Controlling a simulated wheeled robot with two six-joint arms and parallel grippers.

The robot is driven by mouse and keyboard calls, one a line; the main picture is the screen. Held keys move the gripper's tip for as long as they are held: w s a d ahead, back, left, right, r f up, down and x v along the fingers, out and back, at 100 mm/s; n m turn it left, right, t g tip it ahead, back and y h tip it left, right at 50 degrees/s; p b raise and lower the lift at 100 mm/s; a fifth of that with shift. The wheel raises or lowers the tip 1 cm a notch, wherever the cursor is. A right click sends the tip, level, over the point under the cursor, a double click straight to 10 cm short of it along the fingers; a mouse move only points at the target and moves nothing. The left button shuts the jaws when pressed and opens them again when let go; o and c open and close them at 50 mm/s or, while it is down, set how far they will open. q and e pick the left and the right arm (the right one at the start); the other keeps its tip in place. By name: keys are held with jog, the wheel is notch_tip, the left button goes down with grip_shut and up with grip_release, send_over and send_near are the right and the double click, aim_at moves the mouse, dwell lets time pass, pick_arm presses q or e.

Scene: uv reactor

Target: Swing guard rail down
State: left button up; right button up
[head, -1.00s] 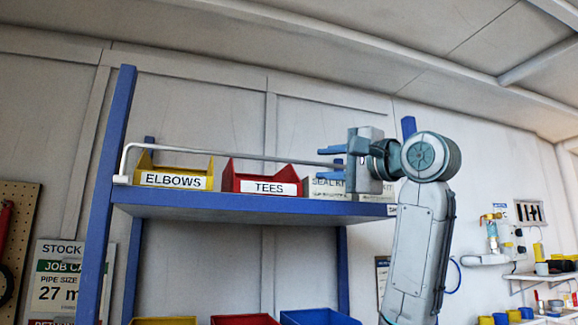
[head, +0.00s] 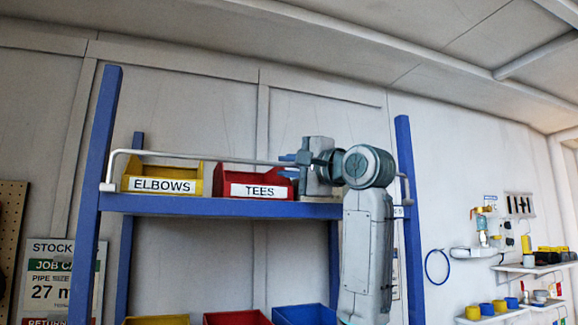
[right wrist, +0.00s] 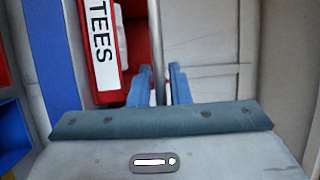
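The guard rail (head: 225,159) is a thin pale bar with bent ends, raised across the front of the blue shelf's upper level. It passes in front of the yellow ELBOWS bin (head: 150,176) and the red TEES bin (head: 278,188). My right gripper (head: 289,164) is at the rail, right of its middle. In the right wrist view, the rail (right wrist: 156,40) runs between the two blue fingers (right wrist: 161,82), which are close on both sides of it. Any small gap there is hard to make out. My left gripper is not in view.
The blue shelf (head: 230,206) has tall posts at both sides, with the right post (head: 405,150) near my right arm. More bins (head: 303,315) stand on the lower level. A wall shelf (head: 530,268) with small items is at far right.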

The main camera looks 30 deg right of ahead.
grip_shut()
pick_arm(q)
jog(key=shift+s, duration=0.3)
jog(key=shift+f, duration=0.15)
